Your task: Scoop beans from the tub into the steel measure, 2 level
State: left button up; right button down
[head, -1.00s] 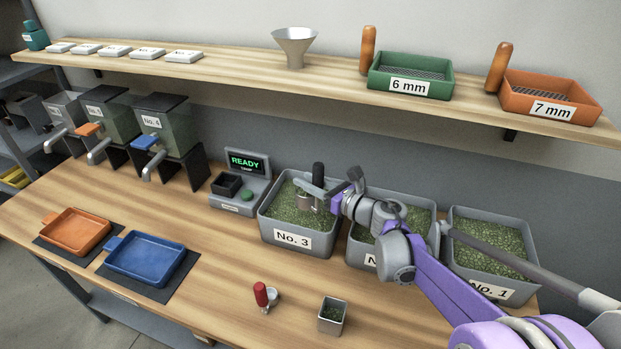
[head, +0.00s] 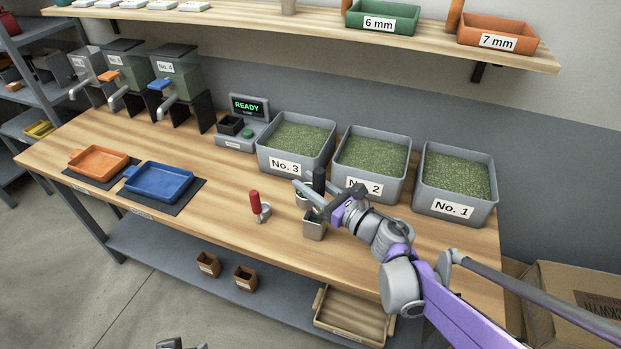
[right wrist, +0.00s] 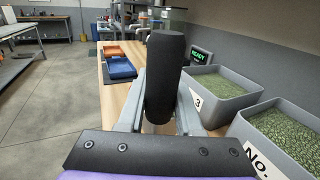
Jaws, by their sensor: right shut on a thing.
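My right gripper (head: 324,196) is shut on the black upright handle (head: 319,179) of a steel scoop (head: 302,198). The handle also stands between the fingers in the right wrist view (right wrist: 166,75). The scoop is over or just behind the square steel measure (head: 314,230), whose top is partly hidden by the scoop and gripper. I cannot tell what the scoop holds. Bean tubs No. 3 (head: 270,163), No. 2 (head: 341,183) and No. 1 (head: 430,205) hold green beans. A grey part at the bottom edge may be my left gripper (head: 180,344); its jaws are unclear.
A red-handled tool (head: 256,206) stands left of the measure. The scale (head: 238,132) reads READY. Orange (head: 98,162) and blue (head: 158,181) trays lie at left. The shelf (head: 330,33) overhangs the back. Bare bench lies around the red-handled tool.

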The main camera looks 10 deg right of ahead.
pick_arm(q)
jog(key=shift+w, duration=0.2)
pick_arm(e)
jog(key=shift+w, duration=0.15)
jog(key=shift+f, duration=0.1)
